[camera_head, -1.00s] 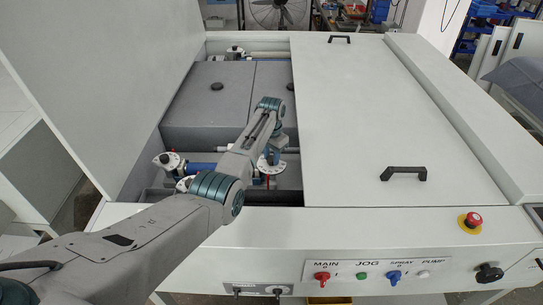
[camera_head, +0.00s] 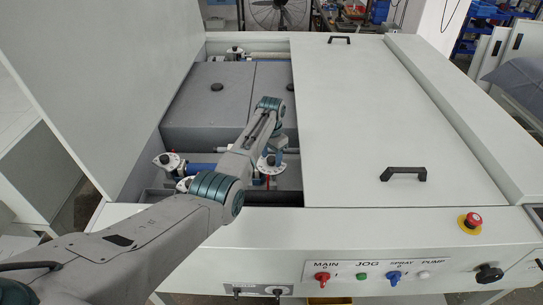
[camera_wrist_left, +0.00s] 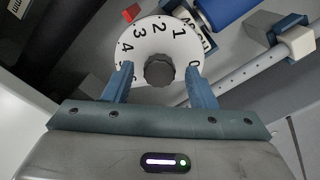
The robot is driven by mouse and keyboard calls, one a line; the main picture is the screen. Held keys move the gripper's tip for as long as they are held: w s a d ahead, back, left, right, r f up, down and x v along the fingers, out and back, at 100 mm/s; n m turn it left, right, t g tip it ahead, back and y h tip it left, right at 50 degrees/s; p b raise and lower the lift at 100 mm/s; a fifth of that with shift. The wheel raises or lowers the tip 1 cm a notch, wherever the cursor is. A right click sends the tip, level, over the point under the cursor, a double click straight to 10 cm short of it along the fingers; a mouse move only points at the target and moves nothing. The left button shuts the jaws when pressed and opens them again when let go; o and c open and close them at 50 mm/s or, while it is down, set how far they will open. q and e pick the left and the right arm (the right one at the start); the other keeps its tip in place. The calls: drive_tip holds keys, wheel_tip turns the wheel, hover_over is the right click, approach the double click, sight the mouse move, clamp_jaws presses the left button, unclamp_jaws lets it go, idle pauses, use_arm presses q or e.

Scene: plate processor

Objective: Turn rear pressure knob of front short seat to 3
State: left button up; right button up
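The white numbered dial (camera_wrist_left: 160,38) with its dark ribbed knob (camera_wrist_left: 160,71) fills the upper middle of the left wrist view. Numbers from 0 upward run around it. A red marker (camera_wrist_left: 131,13) sits just outside the rim, in line with the 3. My left gripper (camera_wrist_left: 159,66) is open, with one blue finger on each side of the knob and a visible gap to it. In the head view a white dial (camera_head: 272,167) shows under my left wrist, its knob hidden there. My right gripper is not in view.
Another knob (camera_head: 168,159) stands left of the dial, with a blue cylinder (camera_head: 201,169) between them. A closed white cover (camera_head: 390,120) with a black handle (camera_head: 404,174) lies to the right. A raised lid (camera_head: 95,85) stands at the left. Grey blocks (camera_head: 205,110) lie behind.

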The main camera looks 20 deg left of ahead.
sight(272, 159)
use_arm(q)
wheel_tip(272, 159, up, 11)
drive_tip(key=b, duration=0.4)
drive_tip(key=shift+f, duration=0.2)
